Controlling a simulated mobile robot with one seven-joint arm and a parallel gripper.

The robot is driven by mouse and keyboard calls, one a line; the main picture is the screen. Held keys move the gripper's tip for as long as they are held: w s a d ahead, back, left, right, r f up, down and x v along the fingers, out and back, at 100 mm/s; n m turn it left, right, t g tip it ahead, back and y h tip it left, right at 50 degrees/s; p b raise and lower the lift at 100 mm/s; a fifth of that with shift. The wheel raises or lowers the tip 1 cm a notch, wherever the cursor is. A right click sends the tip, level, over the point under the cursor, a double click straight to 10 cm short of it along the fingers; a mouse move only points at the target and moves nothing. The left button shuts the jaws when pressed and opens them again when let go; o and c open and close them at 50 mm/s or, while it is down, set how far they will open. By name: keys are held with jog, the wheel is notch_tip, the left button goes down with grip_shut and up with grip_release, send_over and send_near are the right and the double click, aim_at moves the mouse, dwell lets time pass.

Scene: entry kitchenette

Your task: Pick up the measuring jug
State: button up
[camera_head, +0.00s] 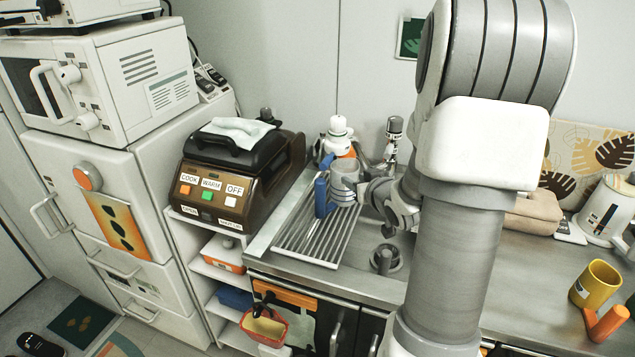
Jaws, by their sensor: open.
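A grey cylindrical vessel with a blue upright handle, which looks like the measuring jug (344,179), stands at the back of the ribbed drainer beside the sink. Its blue handle is on its left side. My gripper (364,191) is open at the jug's right side, very close to it. The fingers are small and partly hidden by my wrist, so I cannot tell whether they touch the jug or reach around it.
The ribbed drainer (311,242) lies on the steel counter. A white-topped bottle (339,135) and a dark-capped bottle (393,134) stand behind the jug. A brown cooker (240,178) is to the left. A white kettle (605,212) and yellow mug (597,284) are at right.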

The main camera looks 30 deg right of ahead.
aim_at(333, 170)
jog(key=x, duration=1.7)
jog(key=shift+w+f, duration=0.15)
jog(key=shift+f, duration=0.1)
grip_shut()
jog(key=shift+d, duration=0.1)
dwell(0.8)
